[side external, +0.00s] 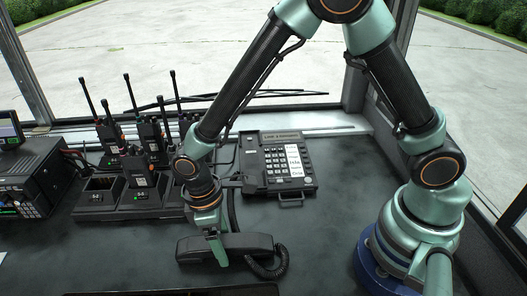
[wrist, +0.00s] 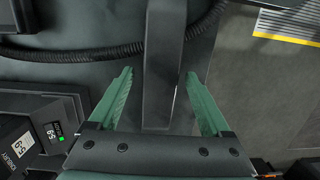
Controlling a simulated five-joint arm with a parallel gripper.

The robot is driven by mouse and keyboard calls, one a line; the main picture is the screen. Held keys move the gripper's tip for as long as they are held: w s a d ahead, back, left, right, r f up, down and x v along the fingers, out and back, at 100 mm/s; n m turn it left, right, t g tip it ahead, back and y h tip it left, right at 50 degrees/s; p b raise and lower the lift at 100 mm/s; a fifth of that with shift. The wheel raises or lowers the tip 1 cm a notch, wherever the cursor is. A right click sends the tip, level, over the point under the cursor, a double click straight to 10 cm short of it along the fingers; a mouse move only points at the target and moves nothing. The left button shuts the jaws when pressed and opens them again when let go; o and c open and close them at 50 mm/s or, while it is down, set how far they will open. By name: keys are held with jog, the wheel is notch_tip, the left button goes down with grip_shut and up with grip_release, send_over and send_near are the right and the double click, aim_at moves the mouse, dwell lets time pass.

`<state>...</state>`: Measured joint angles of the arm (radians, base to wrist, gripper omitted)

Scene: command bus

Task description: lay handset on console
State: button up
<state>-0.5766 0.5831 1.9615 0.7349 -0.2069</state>
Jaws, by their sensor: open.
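The black handset (side external: 251,243) lies on the dark desk in front of the console, with its coiled cord at its right end. The console (side external: 287,162) is a dark desk phone with a keypad, farther back and to the right. My gripper (side external: 221,258) is open and pointed down at the handset. In the wrist view the handset (wrist: 165,65) runs between the two green fingers of my gripper (wrist: 157,78), with a gap visible on each side. The console is not clearly identifiable in the wrist view.
Several handheld radios (side external: 140,168) with tall antennas stand in a charger rack (side external: 135,205) left of my arm. A black radio unit (side external: 32,180) sits at the far left. A dark edge (side external: 170,292) lies at the front. The desk right of the handset is mostly clear.

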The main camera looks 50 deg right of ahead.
notch_tip(320, 180, up, 12)
jog(key=w+a, duration=0.1)
jog(key=s+d+r+m+t, duration=0.1)
jog(key=d+r+m+t, duration=0.2)
jog(key=d, duration=0.7)
jog(key=s+d+r+m+t, duration=0.1)
jog(key=d+r+m+t, duration=0.3)
jog(key=d+r+m, duration=0.2)
jog(key=d+r, duration=0.2)
jog(key=d, duration=0.2)
jog(key=shift+s+d+y, duration=0.4)
